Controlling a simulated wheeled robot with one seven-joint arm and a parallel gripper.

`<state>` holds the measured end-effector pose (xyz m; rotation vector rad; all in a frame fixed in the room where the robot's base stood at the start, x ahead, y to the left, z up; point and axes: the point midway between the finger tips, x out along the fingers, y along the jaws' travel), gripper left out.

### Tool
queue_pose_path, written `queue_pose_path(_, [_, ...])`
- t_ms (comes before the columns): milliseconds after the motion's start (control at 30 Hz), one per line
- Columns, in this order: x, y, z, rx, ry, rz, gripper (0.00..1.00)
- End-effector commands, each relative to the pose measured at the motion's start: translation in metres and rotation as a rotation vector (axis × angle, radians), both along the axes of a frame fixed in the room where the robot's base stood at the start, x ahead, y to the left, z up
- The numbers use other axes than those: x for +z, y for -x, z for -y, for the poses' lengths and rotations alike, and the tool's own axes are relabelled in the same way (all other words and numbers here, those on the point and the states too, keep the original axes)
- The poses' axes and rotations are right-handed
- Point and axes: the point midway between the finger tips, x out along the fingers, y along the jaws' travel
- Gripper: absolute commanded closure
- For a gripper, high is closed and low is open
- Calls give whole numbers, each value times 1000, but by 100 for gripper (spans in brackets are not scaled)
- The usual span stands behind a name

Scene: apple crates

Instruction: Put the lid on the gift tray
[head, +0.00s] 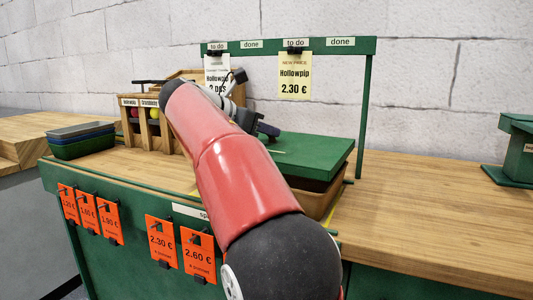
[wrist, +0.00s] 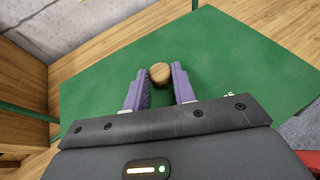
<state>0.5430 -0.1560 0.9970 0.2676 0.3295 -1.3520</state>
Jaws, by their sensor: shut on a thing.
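The green lid (head: 312,153) is a flat board with a round wooden knob (wrist: 160,73). In the head view it is level, over the brown gift tray (head: 325,202) near the front edge of the counter. I cannot tell whether its rim is fully seated on the tray or slightly above it. My gripper (wrist: 160,86) has its two purple fingers on either side of the knob, shut on it. In the head view my gripper (head: 267,131) is at the lid's far left part, and my red arm hides the tray's left side.
Wooden crates with apples (head: 154,113) and a stack of dark trays (head: 82,140) stand at the left. A green frame (head: 365,115) with price cards rises behind the lid. The counter (head: 440,190) to the right is clear up to a green stand (head: 518,150).

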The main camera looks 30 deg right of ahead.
Motion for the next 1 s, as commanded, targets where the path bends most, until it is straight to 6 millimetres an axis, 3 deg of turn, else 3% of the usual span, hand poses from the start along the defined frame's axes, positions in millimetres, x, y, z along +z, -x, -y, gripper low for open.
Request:
queue_pose_path(267, [-36, 0, 0, 1, 0, -1, 97])
queue_pose_path(900, [-47, 0, 0, 1, 0, 0, 97])
queue_pose_path(933, [-48, 0, 0, 1, 0, 0, 73])
queue_pose_path(1000, [-47, 0, 0, 1, 0, 0, 64])
